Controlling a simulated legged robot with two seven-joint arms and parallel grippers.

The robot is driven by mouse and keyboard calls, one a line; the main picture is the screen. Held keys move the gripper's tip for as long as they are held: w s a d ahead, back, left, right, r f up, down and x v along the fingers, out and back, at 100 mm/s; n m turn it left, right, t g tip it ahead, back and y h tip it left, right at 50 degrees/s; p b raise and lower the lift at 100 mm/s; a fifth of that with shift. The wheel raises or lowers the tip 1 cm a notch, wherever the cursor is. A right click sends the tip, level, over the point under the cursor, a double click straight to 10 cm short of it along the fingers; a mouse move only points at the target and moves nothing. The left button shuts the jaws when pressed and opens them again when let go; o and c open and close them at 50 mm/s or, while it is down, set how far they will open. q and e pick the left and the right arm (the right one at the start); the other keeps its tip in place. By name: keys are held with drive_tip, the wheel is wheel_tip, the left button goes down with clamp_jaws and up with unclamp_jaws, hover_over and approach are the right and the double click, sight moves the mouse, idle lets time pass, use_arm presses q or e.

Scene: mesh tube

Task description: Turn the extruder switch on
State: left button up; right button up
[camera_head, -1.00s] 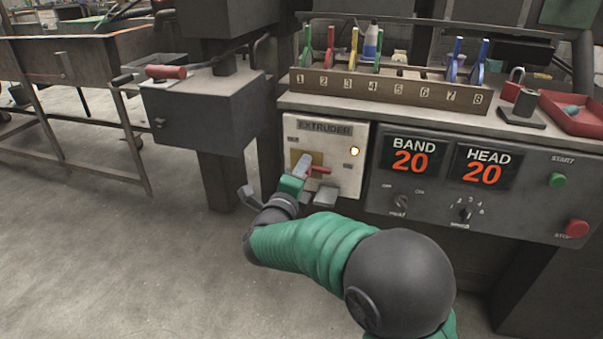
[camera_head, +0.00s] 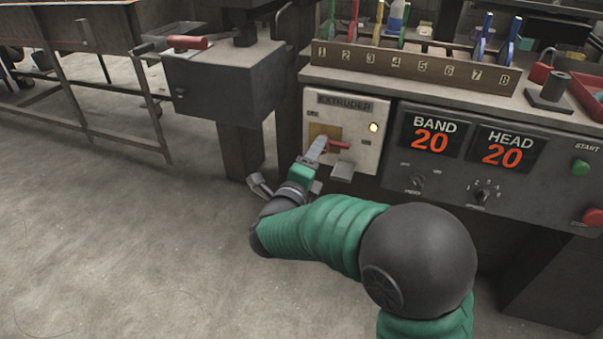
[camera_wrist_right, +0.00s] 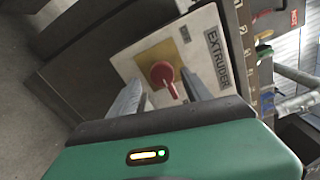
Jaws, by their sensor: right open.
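The extruder switch is a red rotary handle (camera_head: 337,146) on a yellow plate, set in a cream panel (camera_head: 346,108) labelled EXTRUDER. It also shows in the right wrist view (camera_wrist_right: 163,73), with its lever pointing towards the right finger. My right gripper (camera_wrist_right: 162,82) is open, its two grey fingers either side of the red handle; I cannot tell whether they touch it. In the head view the right gripper (camera_head: 317,152) reaches the panel from below and partly covers the yellow plate. A small lamp (camera_head: 374,127) on the panel glows. My left gripper is out of view.
BAND (camera_head: 431,136) and HEAD (camera_head: 503,147) displays both read 20, right of the panel, with knobs below. A green START button (camera_head: 580,167) and red STOP button (camera_head: 593,217) are farther right. A dark box (camera_head: 222,82) stands left. Floor in front is open.

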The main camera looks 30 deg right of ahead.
drive_tip(key=p+v, duration=0.3)
drive_tip(key=v, duration=0.9)
drive_tip(key=shift+a, duration=0.1)
